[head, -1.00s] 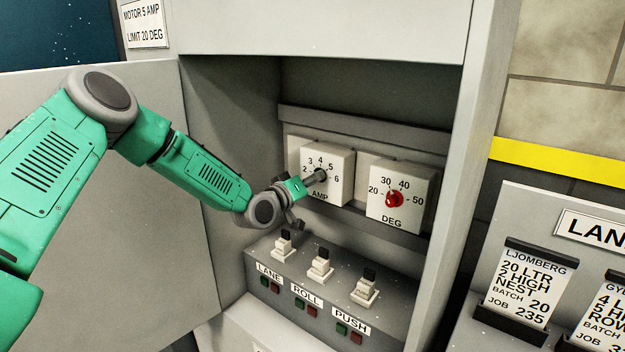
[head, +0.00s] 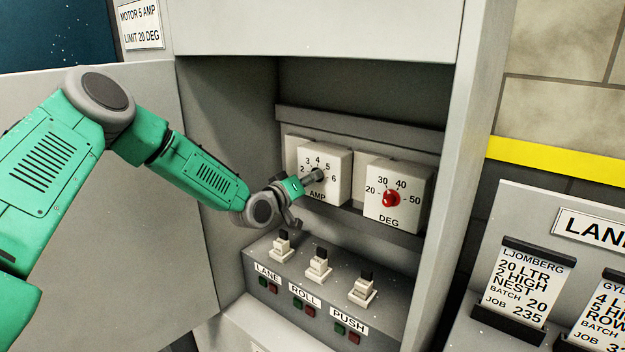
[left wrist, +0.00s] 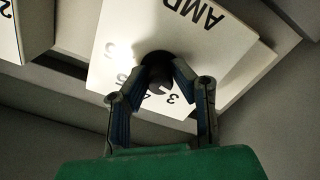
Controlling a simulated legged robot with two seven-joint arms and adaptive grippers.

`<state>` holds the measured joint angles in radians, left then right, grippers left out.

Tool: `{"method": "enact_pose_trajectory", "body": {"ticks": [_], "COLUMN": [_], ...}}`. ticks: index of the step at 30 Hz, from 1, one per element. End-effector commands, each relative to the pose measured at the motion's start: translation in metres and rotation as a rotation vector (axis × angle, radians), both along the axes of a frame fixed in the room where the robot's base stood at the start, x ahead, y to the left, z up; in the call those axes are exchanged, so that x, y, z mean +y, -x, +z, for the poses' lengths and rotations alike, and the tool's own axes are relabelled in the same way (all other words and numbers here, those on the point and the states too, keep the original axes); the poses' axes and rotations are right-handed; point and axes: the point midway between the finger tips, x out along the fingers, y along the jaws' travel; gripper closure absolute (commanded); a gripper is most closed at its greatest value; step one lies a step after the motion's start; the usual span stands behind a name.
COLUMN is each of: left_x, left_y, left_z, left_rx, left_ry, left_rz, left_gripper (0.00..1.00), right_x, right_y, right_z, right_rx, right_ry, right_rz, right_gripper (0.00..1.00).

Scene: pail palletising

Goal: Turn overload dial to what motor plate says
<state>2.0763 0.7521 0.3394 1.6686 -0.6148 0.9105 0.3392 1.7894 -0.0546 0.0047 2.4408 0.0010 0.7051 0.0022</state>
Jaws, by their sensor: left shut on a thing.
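The motor plate (head: 140,24) at the top left reads MOTOR 5 AMP, LIMIT 20 DEG. The overload dial box (head: 341,180), marked AMP with numbers 2 to 6, sits inside the open cabinet. My left gripper (head: 309,181) reaches it from the left and is shut on its dark knob (head: 318,175). In the left wrist view, the two fingers of my left gripper (left wrist: 162,75) close on the knob from both sides, and the AMP face (left wrist: 118,40) appears upside down. The knob's pointer direction cannot be told. My right gripper is not in view.
A DEG box (head: 412,205) with a red knob (head: 391,198) is right of the AMP box. Below stand several switches, one being the PUSH switch (head: 363,288). The open cabinet door (head: 110,240) is left, the cabinet's side wall (head: 462,140) right.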

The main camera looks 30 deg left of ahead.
Motion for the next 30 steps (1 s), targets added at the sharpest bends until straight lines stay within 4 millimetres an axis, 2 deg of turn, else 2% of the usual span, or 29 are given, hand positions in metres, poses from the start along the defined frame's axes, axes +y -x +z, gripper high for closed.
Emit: {"method": "enact_pose_trajectory", "body": {"ticks": [1, 3, 4, 5, 6, 17, 20, 30], "left_x": [0.003, 0.004, 0.004, 0.003, 0.003, 0.001, 0.002, 0.010], "left_y": [-0.003, -0.003, -0.003, -0.002, -0.002, 0.005, 0.017, 0.086], "left_z": [0.007, 0.008, 0.008, 0.008, 0.007, 0.004, 0.003, 0.002], "left_rx": [-0.016, -0.017, -0.017, -0.017, -0.015, -0.007, -0.005, -0.008], "left_ry": [0.001, 0.001, 0.001, 0.001, 0.001, 0.001, 0.001, 0.006], "left_rz": [0.008, 0.009, 0.009, 0.009, 0.008, 0.004, 0.003, 0.005], "left_gripper": [1.00, 1.00, 0.72, 0.61, 0.59, 0.59, 0.59, 0.59], "right_x": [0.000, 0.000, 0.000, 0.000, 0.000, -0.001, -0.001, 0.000], "right_y": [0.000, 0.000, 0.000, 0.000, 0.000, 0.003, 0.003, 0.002], "right_z": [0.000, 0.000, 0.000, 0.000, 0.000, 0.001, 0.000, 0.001], "right_rx": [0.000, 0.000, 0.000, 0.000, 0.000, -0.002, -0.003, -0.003], "right_ry": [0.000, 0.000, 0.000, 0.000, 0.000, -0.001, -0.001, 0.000], "right_rz": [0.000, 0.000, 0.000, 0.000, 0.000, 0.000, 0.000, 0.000], "right_gripper": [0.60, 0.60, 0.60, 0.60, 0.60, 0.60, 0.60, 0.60]}}
